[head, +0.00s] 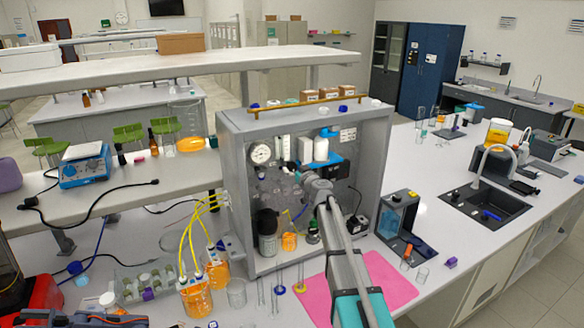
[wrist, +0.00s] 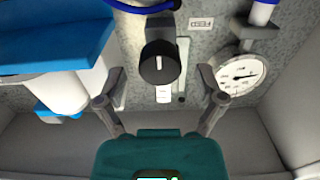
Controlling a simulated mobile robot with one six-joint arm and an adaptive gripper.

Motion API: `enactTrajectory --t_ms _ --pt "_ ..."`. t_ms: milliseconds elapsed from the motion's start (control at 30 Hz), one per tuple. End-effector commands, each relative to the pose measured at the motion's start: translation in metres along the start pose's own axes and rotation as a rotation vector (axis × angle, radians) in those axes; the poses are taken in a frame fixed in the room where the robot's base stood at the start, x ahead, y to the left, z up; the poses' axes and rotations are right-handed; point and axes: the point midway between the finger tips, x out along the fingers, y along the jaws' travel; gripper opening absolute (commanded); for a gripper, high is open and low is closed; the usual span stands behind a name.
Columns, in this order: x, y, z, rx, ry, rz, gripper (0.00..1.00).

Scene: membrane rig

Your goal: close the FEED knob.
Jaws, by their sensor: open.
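A round black knob (wrist: 158,64) with a white line on its face sits in the middle of the wrist view, on the speckled back panel (wrist: 213,48). The line runs up and down in that picture. A small label (wrist: 201,22) is beside it, too small to read surely. My gripper (wrist: 160,82) is open, with one finger to each side of the knob and clear gaps between. In the head view my gripper (head: 314,186) reaches inside the grey rig cabinet (head: 232,200); I cannot make out the knob there.
A round pressure gauge (wrist: 243,75) is right of the knob in the wrist view. White cylinders (wrist: 75,95) with blue caps are on the left, close to a finger. In the head view a pink mat (head: 395,287) lies under my arm, and beakers stand by the cabinet.

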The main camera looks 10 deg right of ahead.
Motion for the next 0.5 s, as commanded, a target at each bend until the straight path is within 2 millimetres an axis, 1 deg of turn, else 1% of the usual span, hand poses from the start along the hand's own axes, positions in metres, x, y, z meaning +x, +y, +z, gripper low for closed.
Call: enactTrajectory --t_ms 33,200,500 --pt "0.008 0.001 0.0 0.0 0.0 0.0 0.88" --pt "0.017 0.0 0.0 0.0 0.0 -0.001 0.88" --pt "0.019 -0.001 0.0 0.0 0.0 -0.001 0.88"
